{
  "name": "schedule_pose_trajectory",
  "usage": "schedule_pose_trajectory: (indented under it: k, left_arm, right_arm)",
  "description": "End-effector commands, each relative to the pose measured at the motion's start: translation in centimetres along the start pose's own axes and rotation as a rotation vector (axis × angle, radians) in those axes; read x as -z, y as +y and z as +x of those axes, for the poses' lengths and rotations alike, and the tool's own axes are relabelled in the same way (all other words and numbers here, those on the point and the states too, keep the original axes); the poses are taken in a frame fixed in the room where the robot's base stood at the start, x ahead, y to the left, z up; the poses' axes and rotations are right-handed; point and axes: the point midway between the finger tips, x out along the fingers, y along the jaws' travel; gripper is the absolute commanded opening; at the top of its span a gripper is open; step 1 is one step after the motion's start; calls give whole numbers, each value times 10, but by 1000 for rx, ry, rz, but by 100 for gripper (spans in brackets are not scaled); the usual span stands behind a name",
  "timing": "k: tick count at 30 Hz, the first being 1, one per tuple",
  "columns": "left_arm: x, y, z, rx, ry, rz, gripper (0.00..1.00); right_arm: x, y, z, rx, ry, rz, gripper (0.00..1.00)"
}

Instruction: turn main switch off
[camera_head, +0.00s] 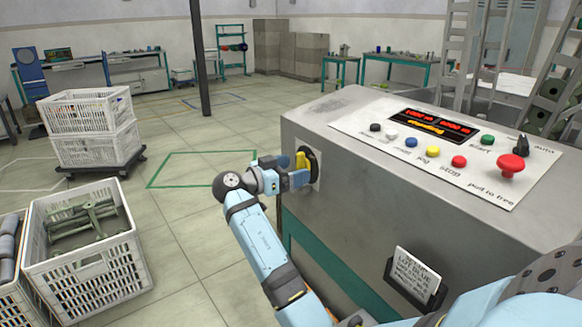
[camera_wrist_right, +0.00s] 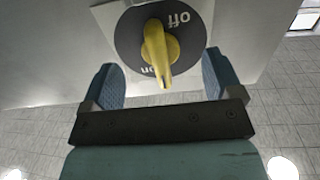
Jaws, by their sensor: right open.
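The main switch is a yellow handle (camera_head: 301,160) on a round black plate (camera_head: 313,163), on the left end face of the grey machine cabinet. In the right wrist view, the yellow handle (camera_wrist_right: 156,50) points down the picture, its lower end near the "on" lettering. The "off" lettering is at the upper right of the black plate (camera_wrist_right: 187,45). My right gripper (camera_head: 293,171) is at the switch with its blue fingers apart. In the wrist view the gripper (camera_wrist_right: 162,82) has the handle between its fingers, with gaps on both sides. My left gripper is not in view.
The cabinet top carries a panel with a lit display (camera_head: 434,122), coloured buttons and a red knob (camera_head: 512,166). A card holder (camera_head: 414,280) is on the cabinet's front. White crates (camera_head: 90,270) stand on the floor at left. The floor between crates and cabinet is clear.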

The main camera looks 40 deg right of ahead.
Motion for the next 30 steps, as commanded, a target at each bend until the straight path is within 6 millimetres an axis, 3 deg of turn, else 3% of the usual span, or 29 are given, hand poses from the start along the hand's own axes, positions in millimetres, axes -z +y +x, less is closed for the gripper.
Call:
schedule_pose_trajectory:
  k: [13, 30]
  left_arm:
    - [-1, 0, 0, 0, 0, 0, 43]
    - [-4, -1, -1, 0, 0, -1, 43]
  right_arm:
    - [0, 0, -1, 1, -1, 0, 85]
    - [-1, 0, 15, 1, -1, 0, 85]
